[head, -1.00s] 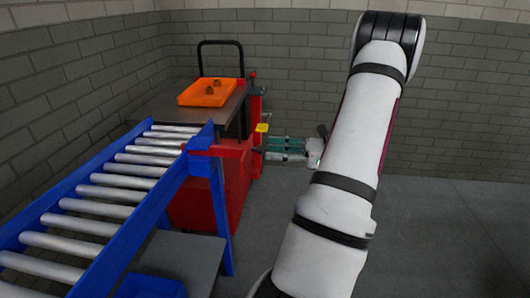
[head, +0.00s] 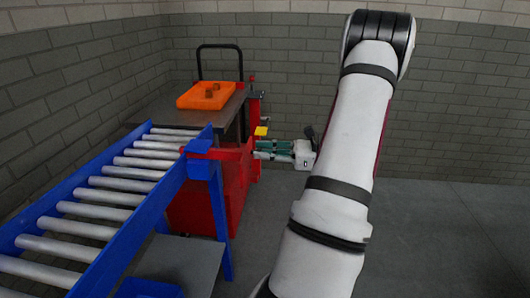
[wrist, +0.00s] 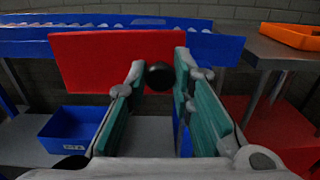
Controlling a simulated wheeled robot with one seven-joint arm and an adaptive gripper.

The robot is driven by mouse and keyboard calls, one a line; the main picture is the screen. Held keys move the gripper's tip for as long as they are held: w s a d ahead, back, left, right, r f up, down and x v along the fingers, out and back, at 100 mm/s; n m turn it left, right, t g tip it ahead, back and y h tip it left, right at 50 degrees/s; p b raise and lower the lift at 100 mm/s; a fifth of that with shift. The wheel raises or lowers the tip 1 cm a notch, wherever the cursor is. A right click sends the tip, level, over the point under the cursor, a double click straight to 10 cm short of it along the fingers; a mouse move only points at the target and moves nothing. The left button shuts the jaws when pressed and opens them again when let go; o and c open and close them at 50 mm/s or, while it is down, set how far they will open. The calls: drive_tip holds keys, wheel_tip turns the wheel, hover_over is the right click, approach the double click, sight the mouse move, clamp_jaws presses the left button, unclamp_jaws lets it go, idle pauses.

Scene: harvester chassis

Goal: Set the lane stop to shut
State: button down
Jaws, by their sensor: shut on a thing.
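The lane stop is a red plate (wrist: 95,60) with a round black knob (wrist: 160,76) on its face. In the wrist view the plate stands upright in front of a blue rail. In the head view it shows as a red piece (head: 232,154) at the far end of the roller lane (head: 112,187). My gripper (wrist: 160,72) has its green-padded fingers on either side of the knob, shut on it. In the head view my gripper (head: 256,150) reaches the plate from the right. The exact contact on the knob is partly hidden by the fingers.
A grey table (head: 234,108) with an orange tray (head: 205,95) holding small brown parts stands beyond the lane. A small yellow piece (head: 261,131) sits just above my gripper. A blue bin (wrist: 72,132) lies on a lower shelf. The floor at right is open.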

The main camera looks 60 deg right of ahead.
sight(233, 150)
drive_tip(key=p+x, duration=0.1)
drive_tip(key=x, duration=0.8)
drive_tip(key=shift+p, duration=0.4)
drive_tip(key=c, duration=1.4)
unclamp_jaws()
drive_tip(key=v, duration=1.2)
